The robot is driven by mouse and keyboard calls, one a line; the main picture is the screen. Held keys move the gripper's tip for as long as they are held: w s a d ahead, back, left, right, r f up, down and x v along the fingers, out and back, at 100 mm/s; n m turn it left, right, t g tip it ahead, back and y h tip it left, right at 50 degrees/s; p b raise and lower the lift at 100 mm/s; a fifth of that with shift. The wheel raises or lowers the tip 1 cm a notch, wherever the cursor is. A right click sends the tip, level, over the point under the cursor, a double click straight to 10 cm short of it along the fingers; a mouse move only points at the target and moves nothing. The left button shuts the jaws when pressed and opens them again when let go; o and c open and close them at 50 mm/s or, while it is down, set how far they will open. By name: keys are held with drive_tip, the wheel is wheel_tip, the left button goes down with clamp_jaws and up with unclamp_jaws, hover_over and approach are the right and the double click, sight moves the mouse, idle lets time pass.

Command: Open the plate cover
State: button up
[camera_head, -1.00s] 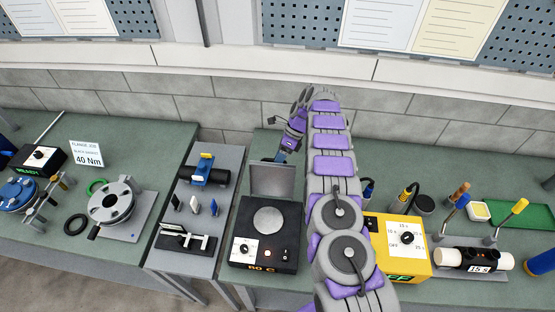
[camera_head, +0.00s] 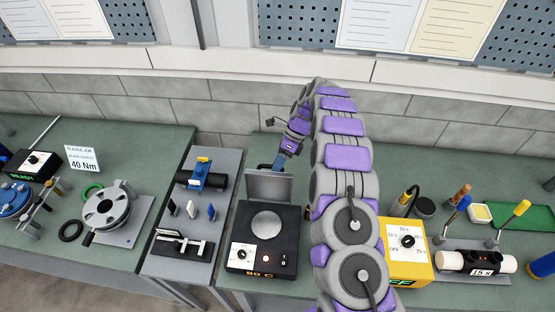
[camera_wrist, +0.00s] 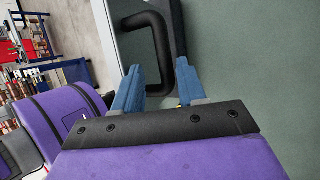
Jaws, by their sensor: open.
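The plate cover (camera_head: 268,187) is a grey panel standing up at the back edge of the black hot-plate box (camera_head: 262,260). The round grey plate (camera_head: 267,225) lies uncovered in front of it. My gripper (camera_head: 281,161) is just behind the top of the cover. In the wrist view my gripper (camera_wrist: 160,85) has its two blue fingers apart. A black bar handle (camera_wrist: 154,45) on a grey panel edge shows just beyond the fingertips. I cannot tell whether the fingers touch it. The cover's far side is hidden in the head view.
A yellow timer box (camera_head: 404,268) stands right of my arm. A grey stand (camera_head: 190,262) with a clamp and small tools is left of the hot plate. A flange (camera_head: 108,207) sits farther left. The green bench (camera_head: 235,127) behind the cover is bare.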

drive_tip(key=s+d+r+b, duration=0.1)
drive_tip(key=s+d, duration=0.4)
drive_tip(key=s, duration=0.7)
drive_tip(key=w+d+r+p, duration=0.2)
drive_tip(key=w+p, duration=0.3)
drive_tip(key=w, duration=0.3)
drive_tip(key=w+d+r+p, duration=0.3)
drive_tip(key=w+d+p, duration=0.2)
drive_tip(key=w, duration=0.3)
drive_tip(key=shift+w+r, duration=0.3)
drive_tip(key=shift+w, duration=0.1)
idle(1.9)
